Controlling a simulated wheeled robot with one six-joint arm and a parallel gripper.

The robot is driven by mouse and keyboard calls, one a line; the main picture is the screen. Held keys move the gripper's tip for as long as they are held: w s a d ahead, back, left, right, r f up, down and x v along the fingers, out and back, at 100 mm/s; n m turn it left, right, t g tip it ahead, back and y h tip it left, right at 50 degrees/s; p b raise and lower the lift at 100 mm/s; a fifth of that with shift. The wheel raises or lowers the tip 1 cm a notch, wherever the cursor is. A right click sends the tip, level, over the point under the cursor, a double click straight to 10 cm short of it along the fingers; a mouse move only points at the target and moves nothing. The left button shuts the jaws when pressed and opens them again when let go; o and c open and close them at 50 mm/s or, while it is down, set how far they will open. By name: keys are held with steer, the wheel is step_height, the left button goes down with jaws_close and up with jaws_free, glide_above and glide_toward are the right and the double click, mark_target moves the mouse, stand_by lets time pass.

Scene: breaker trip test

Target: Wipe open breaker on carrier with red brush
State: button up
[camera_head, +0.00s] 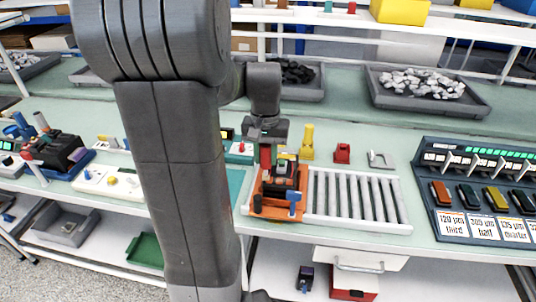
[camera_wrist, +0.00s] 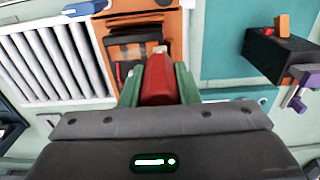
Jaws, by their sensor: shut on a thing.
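The orange carrier (camera_head: 274,212) stands at the left end of the roller track in the head view. On it lies the open breaker (camera_head: 283,181), dark with orange and pale parts inside. In the wrist view the breaker (camera_wrist: 130,48) lies in the orange carrier (camera_wrist: 135,18), with its inside facing up. My gripper (camera_wrist: 158,82) has green fingers shut on the red brush (camera_wrist: 157,80). The brush (camera_head: 265,154) also shows in the head view, close by the breaker's far left side. The brush tip is near the breaker; I cannot tell whether they touch.
The roller track (camera_head: 358,196) runs right from the carrier. A yellow piece (camera_head: 307,143) and a red piece (camera_head: 342,153) stand behind it. A teal mat (camera_wrist: 225,75) with a dark block (camera_wrist: 272,50) lies beside the carrier. A breaker rack (camera_head: 485,180) is at far right.

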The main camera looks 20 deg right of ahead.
mark_target(267, 145)
step_height(267, 145, up, 4)
steer(key=shift+s+d+p, duration=0.1)
steer(key=shift+s+p, duration=0.05)
steer(key=shift+p, duration=0.95)
steer(key=shift+r+p, duration=0.65)
steer(key=shift+r, duration=0.05)
steer(key=shift+r+p, duration=1.25)
steer(key=shift+r, duration=0.3)
